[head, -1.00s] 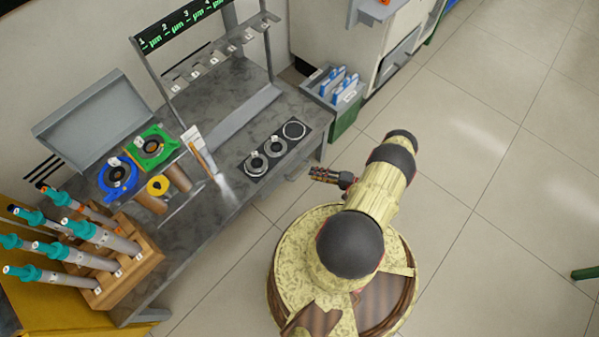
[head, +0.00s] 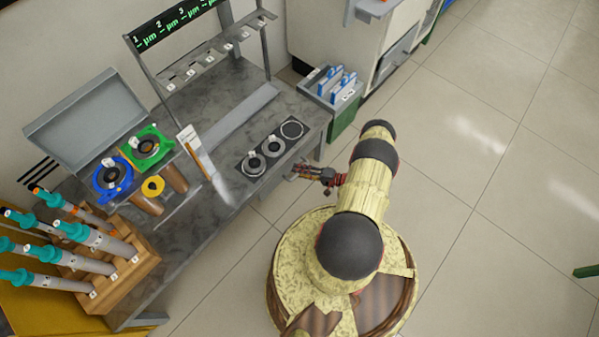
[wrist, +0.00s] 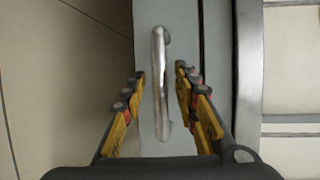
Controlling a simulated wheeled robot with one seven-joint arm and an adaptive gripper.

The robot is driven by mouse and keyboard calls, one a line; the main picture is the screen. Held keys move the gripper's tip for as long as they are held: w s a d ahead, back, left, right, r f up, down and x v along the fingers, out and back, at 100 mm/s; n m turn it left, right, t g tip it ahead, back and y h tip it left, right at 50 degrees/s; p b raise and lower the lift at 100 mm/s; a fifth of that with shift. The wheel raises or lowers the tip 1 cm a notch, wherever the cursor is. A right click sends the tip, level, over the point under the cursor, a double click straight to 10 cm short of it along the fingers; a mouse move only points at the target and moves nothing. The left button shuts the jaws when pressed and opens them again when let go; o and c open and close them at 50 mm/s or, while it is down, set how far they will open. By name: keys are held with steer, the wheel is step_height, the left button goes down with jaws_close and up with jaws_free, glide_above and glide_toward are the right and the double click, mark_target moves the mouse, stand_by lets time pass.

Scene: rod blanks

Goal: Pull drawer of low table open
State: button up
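The low table (head: 205,165) has a grey top and stands to the left of my arm in the head view. Its drawer front (wrist: 180,25) is a grey panel in the wrist view, with a silver bar handle (wrist: 159,80) running up and down the picture. My gripper (wrist: 160,80) is open, with one finger on each side of the handle and visible gaps to it. In the head view my gripper (head: 292,173) is at the table's right front edge. The drawer front is mostly hidden from the head view.
A grey panel with several round parts (head: 273,147) lies on the table near my gripper. A wooden rack (head: 125,270) with teal-capped rods stands at the lower left. A green bin (head: 343,115) stands beyond the table.

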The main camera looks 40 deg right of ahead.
steer(key=shift+c, duration=1.2)
steer(key=c, duration=0.4)
jaws_close()
